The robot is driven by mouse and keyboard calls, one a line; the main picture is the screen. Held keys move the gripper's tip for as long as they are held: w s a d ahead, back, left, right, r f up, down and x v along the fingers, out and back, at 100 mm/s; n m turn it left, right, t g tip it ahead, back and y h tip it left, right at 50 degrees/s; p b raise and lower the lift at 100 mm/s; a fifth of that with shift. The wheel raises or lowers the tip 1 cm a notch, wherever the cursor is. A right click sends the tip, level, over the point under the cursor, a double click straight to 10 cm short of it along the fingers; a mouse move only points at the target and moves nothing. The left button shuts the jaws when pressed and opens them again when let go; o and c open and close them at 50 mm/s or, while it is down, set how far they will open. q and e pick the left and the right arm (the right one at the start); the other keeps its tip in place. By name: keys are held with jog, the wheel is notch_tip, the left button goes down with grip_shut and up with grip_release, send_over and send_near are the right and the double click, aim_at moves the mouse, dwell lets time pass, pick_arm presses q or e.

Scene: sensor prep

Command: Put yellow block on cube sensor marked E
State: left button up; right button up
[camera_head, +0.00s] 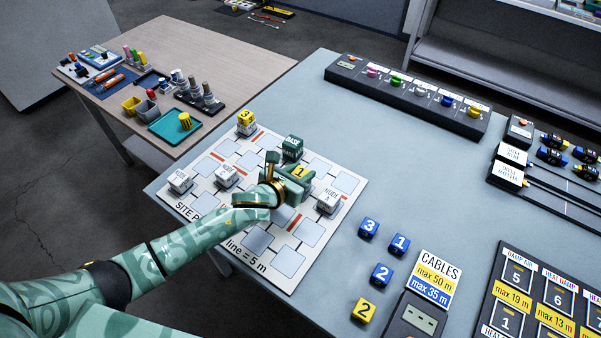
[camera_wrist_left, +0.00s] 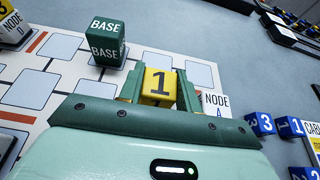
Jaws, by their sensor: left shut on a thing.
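My left gripper (camera_head: 294,178) is shut on a yellow block marked 1 (camera_head: 299,171), over the white site board (camera_head: 262,268). In the left wrist view the block (camera_wrist_left: 158,86) sits between the green fingers (camera_wrist_left: 158,92). A white cube marked NODE A (camera_head: 327,203) stands just right of the gripper. White node cubes (camera_head: 180,181) and (camera_head: 226,177) stand at the board's left; I cannot read an E on either. At the far corner a yellow block marked 3 (camera_head: 246,116) rests on another node cube (camera_head: 246,129). A yellow block marked 2 (camera_head: 363,311) lies on the table.
A green BASE cube (camera_head: 292,148) stands just behind the gripper. Blue blocks (camera_head: 381,274) lie right of the board, beside a CABLES sign (camera_head: 433,279). A black strip with coloured knobs (camera_head: 406,96) lies at the back. A wooden side table (camera_head: 222,62) holds small parts.

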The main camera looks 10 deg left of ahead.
pick_arm(q)
jog(key=o, duration=1)
jog(key=shift+f, duration=0.15)
jog(key=shift+s+r, duration=0.1)
jog(key=shift+r, duration=0.15)
jog(key=p+v, duration=0.3)
jog(key=v, duration=0.8)
jog(key=shift+s+a+p, duration=0.2)
jog(key=shift+s+p, duration=0.1)
jog(key=shift+s, duration=0.05)
